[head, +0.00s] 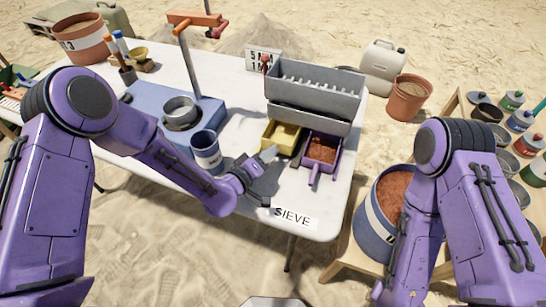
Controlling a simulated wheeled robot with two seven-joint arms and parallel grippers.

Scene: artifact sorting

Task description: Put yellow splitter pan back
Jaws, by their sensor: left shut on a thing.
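The yellow splitter pan (283,134) sits on the white table at the lower left front of the grey riffle splitter (313,96). My left gripper (266,158) reaches in from the left and is shut at the near end of the yellow pan, where its fingers hide the grip. A purple pan (321,150) with reddish-brown material stands just right of the yellow pan, its handle towards me. My right gripper is out of view; only its arm shows at the right.
A blue-grey cup (206,150) stands close to my left forearm. A blue base (150,106) with a metal ring and post stands behind. A "SIEVE" label (292,217) lies at the table's front edge. A bucket of reddish soil (374,226) is beside my right arm.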

